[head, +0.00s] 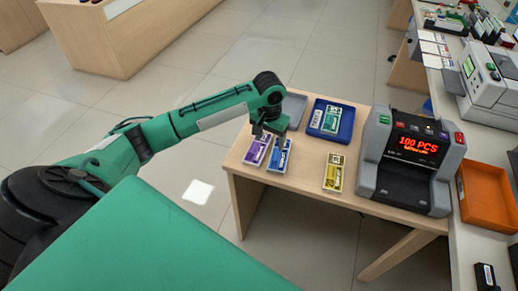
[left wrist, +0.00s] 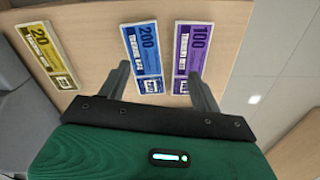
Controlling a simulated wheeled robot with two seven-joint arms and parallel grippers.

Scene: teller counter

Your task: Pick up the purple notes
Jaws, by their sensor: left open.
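The purple notes (head: 257,151) are a banded stack lying flat near the left end of the small wooden table. They show in the left wrist view (left wrist: 197,45), marked 100. The blue notes (head: 279,155), marked 200 in the left wrist view (left wrist: 144,52), lie right beside them. My left gripper (head: 269,136) is open and empty above these two stacks. In the left wrist view its fingers (left wrist: 162,88) straddle the blue notes' near end, and one finger overlaps the near end of the purple notes. My right gripper is not in view.
Yellow notes (head: 334,173) lie further right, also in the left wrist view (left wrist: 50,52). A blue tray (head: 345,128) with green notes (head: 331,119) stands behind. A note counter (head: 410,160) reads 100 PCS. An orange tray (head: 486,195) stands on the right counter.

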